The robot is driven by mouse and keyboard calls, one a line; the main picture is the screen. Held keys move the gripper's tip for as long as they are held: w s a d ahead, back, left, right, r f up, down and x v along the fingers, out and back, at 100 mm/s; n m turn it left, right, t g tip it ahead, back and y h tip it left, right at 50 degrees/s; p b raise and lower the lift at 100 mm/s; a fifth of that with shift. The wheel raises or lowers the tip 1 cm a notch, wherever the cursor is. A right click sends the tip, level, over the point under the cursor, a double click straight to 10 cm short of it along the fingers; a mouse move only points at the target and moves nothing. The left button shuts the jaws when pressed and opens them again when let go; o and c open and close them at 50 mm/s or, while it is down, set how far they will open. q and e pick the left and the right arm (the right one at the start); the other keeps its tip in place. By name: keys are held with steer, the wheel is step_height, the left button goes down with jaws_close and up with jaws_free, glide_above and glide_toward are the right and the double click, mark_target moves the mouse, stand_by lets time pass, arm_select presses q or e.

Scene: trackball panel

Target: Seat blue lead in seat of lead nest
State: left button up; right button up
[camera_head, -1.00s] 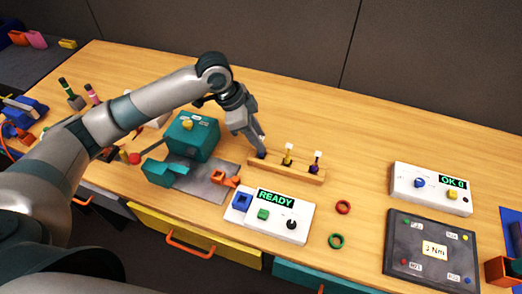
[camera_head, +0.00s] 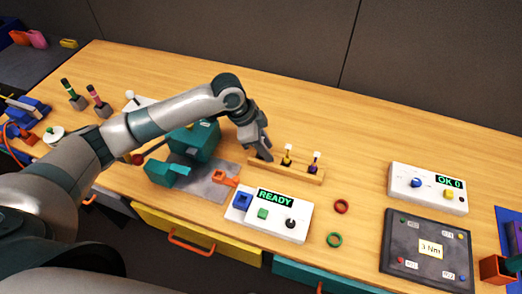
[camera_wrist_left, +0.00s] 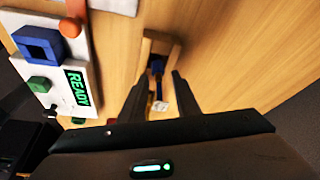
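The wooden rack (camera_head: 308,175) holds upright leads, one with a yellow body (camera_head: 287,158) and one with a purple body (camera_head: 314,168). The blue lead (camera_wrist_left: 157,68) is at the rack's left end, with a white tip; in the head view my gripper mostly hides it. My left gripper (camera_head: 264,156) points down over that end. In the left wrist view its fingers (camera_wrist_left: 159,78) are apart, one on each side of the blue lead, with gaps showing. I cannot tell which part is the lead nest's seat. My right gripper is not in view.
A white READY panel (camera_head: 265,230) with a blue square socket (camera_head: 242,200) stands in front of the rack. Red (camera_head: 341,206) and green (camera_head: 335,240) rings lie to the right. The table behind the rack is clear.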

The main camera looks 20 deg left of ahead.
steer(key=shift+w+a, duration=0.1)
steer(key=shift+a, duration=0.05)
arm_select(q)
jaws_close()
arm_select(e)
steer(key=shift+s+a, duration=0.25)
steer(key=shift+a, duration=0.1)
arm_select(q)
steer(key=shift+r, duration=0.1)
